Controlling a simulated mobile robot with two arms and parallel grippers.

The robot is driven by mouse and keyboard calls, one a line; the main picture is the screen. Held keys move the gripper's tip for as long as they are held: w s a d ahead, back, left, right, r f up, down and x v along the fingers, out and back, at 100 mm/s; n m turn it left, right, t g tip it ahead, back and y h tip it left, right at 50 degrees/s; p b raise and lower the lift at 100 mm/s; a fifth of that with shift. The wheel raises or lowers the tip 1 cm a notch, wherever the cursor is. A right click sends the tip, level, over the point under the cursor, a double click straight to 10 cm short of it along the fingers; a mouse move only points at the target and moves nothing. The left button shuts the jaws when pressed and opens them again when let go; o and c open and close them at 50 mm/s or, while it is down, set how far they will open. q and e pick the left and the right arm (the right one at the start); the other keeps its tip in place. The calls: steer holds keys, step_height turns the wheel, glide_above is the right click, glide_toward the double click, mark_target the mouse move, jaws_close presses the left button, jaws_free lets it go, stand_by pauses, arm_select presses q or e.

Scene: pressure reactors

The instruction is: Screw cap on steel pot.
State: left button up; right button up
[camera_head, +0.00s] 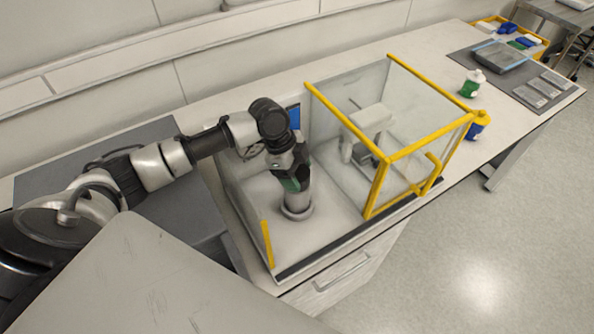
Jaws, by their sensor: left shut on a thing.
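The steel pot (297,204) is a grey metal cylinder standing upright on a round base inside the open left bay of the enclosure. My left gripper (293,184) points down at the top of the pot, its fingers directly over it. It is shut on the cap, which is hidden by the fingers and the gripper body. I cannot tell whether the cap touches the pot's rim or how far it is turned. My right gripper is not in view.
A yellow-framed clear enclosure (375,162) with a white device (368,130) inside stands right of the pot. A white-and-green bottle (472,84) and a blue container with a yellow top (478,125) are farther right. Dark mats with trays lie at the far right.

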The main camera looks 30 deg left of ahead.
arm_select(q)
steer(key=shift+f, duration=0.2)
steer(key=o, duration=1)
steer(key=b+v, duration=0.2)
steer(key=v, duration=0.9)
steer(key=shift+b, duration=0.3)
